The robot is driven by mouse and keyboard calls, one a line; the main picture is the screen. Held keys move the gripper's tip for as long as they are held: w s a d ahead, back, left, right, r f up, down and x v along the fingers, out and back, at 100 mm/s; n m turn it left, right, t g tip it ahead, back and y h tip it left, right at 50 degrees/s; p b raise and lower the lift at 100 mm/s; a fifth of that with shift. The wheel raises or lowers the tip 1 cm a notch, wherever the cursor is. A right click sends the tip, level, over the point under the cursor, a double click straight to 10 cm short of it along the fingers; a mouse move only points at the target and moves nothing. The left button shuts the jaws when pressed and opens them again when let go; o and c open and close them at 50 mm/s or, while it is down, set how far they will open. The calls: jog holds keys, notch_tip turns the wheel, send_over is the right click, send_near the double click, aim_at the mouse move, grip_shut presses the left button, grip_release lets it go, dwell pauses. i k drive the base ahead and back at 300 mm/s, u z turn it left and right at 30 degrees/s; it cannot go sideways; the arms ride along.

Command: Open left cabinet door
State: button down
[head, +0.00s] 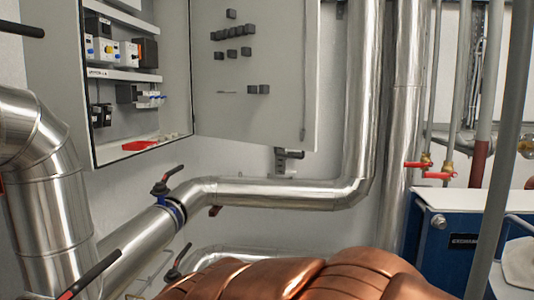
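A grey wall cabinet (141,152) stands at the upper left with its interior showing. Its right-hand door (255,115) is swung wide open to the right, with several small dark parts on its inner face. A plain grey panel (55,75) borders the opening on the left; I cannot tell whether it is a door or the cabinet's side. Inside are shelves with switches and modules (120,52), and a red item (140,145) lies at the bottom. The cabinet's top is cut off by the frame. My gripper is not in view.
A shiny pipe (275,193) with a valve handle (172,178) runs below the cabinet. A thick silver pipe (45,185) stands at the left. Vertical pipes (365,90), red-handled valves (430,170) and a blue unit (455,240) are on the right.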

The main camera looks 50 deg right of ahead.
aim_at(266, 52)
jog(key=z, duration=0.5)
jog(key=i, duration=0.55)
jog(key=z, duration=0.45)
jog(key=i, duration=1.15)
jog(key=u, duration=0.55)
